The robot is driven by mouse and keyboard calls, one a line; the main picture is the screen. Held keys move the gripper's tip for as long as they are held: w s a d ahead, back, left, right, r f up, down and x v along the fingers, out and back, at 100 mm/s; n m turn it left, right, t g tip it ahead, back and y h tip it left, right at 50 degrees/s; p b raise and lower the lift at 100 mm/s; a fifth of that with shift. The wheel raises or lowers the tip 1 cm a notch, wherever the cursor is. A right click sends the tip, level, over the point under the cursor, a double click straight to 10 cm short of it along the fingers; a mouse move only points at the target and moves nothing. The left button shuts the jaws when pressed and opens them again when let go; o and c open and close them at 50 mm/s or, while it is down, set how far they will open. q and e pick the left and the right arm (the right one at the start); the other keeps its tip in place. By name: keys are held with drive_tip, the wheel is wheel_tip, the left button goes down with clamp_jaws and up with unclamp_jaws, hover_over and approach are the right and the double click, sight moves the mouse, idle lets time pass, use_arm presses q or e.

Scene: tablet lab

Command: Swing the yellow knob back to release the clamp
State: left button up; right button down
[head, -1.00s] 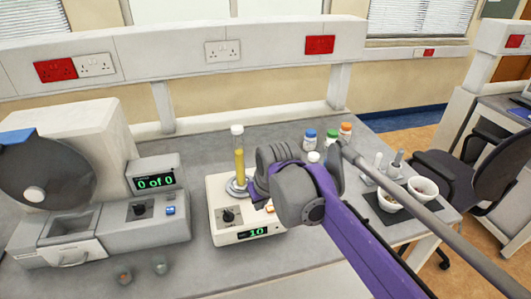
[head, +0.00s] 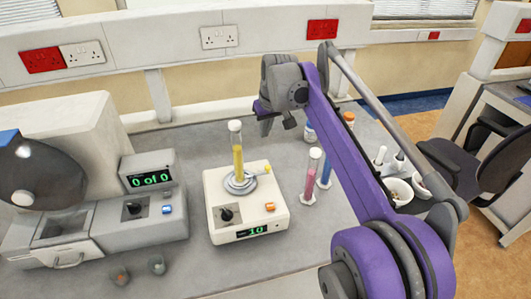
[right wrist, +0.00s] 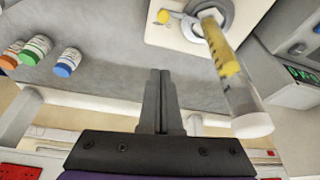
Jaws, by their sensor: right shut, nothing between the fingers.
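The yellow knob (head: 267,168) sits at the end of a short lever on the right of the round clamp (head: 240,184), on top of a cream device (head: 222,232) whose display reads 10. A clear tube with yellow contents (head: 238,150) stands upright in the clamp. The right wrist view also shows the knob (right wrist: 163,17) and the tube (right wrist: 228,70). My right gripper (head: 268,130) is up behind and to the right of the tube, apart from the knob. In the right wrist view its fingers (right wrist: 160,75) are together and empty. My left gripper is not in view.
A pink tube (head: 311,172) and a blue tube (head: 327,168) stand right of the device. Capped bottles (right wrist: 36,47) and white bowls (head: 398,190) are further right. A grey machine (head: 145,230) showing "0 of 0" stands left. Bench between them is clear.

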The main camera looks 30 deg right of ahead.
drive_tip(key=x, duration=1)
drive_tip(key=shift+f, duration=0.1)
drive_tip(key=s, duration=0.2)
drive_tip(key=shift+s+a+f, duration=0.1)
drive_tip(key=shift+s, duration=0.15)
drive_tip(key=shift+s+f, duration=0.1)
drive_tip(key=shift+s, duration=0.55)
